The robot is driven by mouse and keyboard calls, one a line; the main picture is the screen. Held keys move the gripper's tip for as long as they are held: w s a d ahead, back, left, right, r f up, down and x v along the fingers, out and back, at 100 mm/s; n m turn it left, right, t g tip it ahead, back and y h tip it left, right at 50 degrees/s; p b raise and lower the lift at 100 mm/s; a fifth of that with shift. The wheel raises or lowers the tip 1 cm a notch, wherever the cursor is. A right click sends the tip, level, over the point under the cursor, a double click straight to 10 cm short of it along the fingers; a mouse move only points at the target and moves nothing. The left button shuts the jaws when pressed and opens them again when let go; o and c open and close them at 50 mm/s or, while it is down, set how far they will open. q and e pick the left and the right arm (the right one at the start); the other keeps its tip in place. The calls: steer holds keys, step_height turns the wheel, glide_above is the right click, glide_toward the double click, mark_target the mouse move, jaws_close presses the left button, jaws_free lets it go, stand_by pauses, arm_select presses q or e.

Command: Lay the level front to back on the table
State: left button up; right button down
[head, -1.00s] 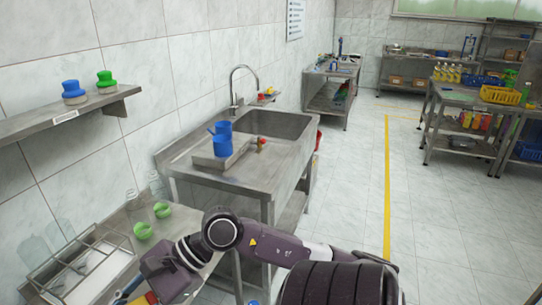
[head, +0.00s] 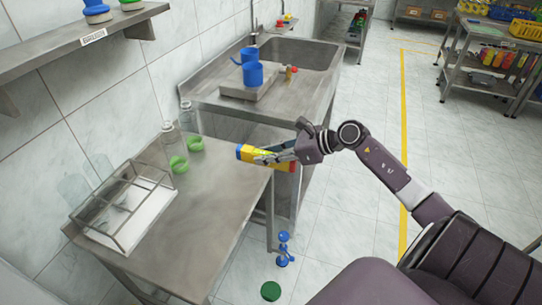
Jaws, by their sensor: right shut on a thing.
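My left gripper is not in view.
A wire-framed tray (head: 128,208) stands on the table's left side. Two green caps (head: 179,163) and clear bottles (head: 168,130) are at the back. The table's middle and front are clear. A blue stand (head: 284,250) and green disc (head: 270,291) are on the floor.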

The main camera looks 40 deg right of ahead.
steer(key=shift+w+d+f+m, duration=0.2)
steer(key=shift+d+f+m, duration=0.15)
steer(key=shift+d, duration=0.4)
steer(key=shift+w+f, duration=0.2)
steer(key=shift+w, duration=0.2)
steer(key=b, duration=0.7)
glide_above(229, 176)
step_height(229, 176, down, 9)
steer(key=shift+r, duration=0.15)
arm_select(q)
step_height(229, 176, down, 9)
steer(key=b, duration=0.1)
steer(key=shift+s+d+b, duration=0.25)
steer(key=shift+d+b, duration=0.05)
steer(key=shift+b, duration=0.1)
arm_select(e)
steer(key=shift+f, duration=1.05)
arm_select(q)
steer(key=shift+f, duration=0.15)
arm_select(e)
steer(key=shift+f, duration=0.15)
arm_select(q)
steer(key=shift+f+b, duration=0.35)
steer(key=shift+b, duration=0.1)
arm_select(e)
steer(key=shift+f, duration=0.3)
